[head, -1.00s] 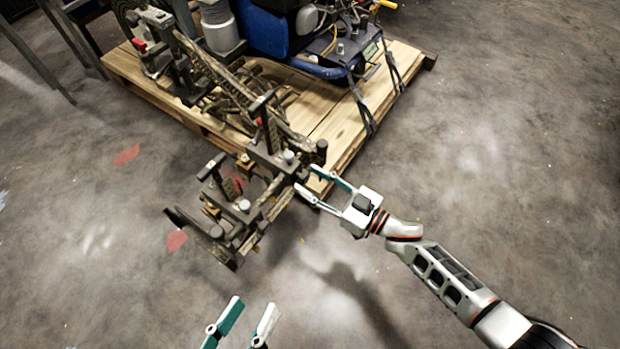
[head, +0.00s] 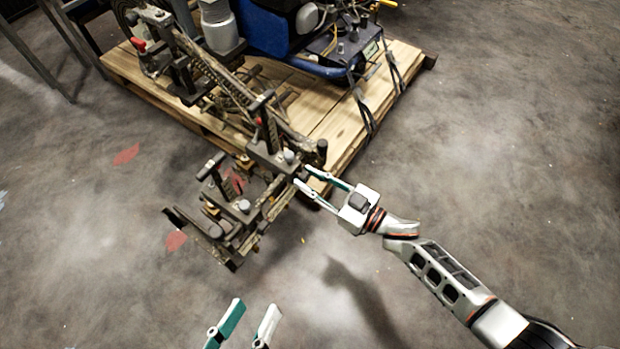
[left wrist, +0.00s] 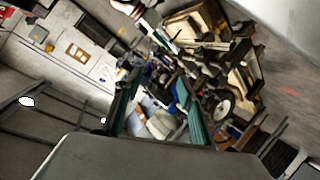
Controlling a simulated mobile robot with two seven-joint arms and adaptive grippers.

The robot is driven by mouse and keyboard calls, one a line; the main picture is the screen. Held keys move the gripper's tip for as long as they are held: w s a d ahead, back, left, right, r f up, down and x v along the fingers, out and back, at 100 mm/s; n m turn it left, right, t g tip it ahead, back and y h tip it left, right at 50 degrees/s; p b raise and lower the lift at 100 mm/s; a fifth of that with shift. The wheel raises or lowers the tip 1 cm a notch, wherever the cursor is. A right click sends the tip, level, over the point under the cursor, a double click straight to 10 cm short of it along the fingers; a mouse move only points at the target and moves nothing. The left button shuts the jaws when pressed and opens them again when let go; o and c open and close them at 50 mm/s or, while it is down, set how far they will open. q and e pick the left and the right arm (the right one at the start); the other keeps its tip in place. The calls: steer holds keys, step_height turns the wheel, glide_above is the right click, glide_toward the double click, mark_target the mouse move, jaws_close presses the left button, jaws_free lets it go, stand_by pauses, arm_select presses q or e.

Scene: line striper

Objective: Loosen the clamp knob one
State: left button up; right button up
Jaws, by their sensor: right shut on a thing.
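The clamp assembly (head: 243,206) of the line striper is a dark, worn metal frame with upright posts and grey round caps, jutting out past the pallet's near corner. My right gripper (head: 302,175) reaches in from the right, with its fingertips at the right end of the clamp block (head: 268,160). It is shut on a small part there, which I take to be the clamp knob; the fingers and frame mostly hide it. My left gripper (head: 252,304) is at the bottom edge, fingers apart and empty, away from the striper. Its spread fingers also show in the left wrist view (left wrist: 160,112).
The striper's blue body (head: 268,35) and grey cylinder (head: 219,28) stand on a wooden pallet (head: 335,130). Dark straps (head: 362,105) hang over its right edge. Metal legs (head: 38,50) stand at the upper left. The concrete floor to the right is clear.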

steer(key=n, duration=0.3)
steer(key=shift+s+f+n+b, duration=0.1)
steer(key=shift+f+n+b, duration=0.1)
steer(key=shift+n+b, duration=0.15)
steer(key=n, duration=0.3)
steer(key=shift+n+b, duration=0.4)
steer(key=shift+n, duration=1.35)
steer(key=n+b, duration=0.1)
steer(key=n, duration=0.1)
steer(key=shift+n, duration=0.4)
steer(key=n, duration=0.2)
steer(key=shift+n, duration=0.3)
steer(key=n, duration=0.3)
steer(key=shift+f+n, duration=0.1)
steer(key=shift+n, duration=0.2)
arm_select(q)
steer(key=n, duration=0.1)
steer(key=d+n, duration=0.2)
steer(key=shift+s+t, duration=0.25)
steer(key=shift+t, duration=0.05)
arm_select(e)
steer(key=n, duration=0.6)
steer(key=shift+n, duration=0.3)
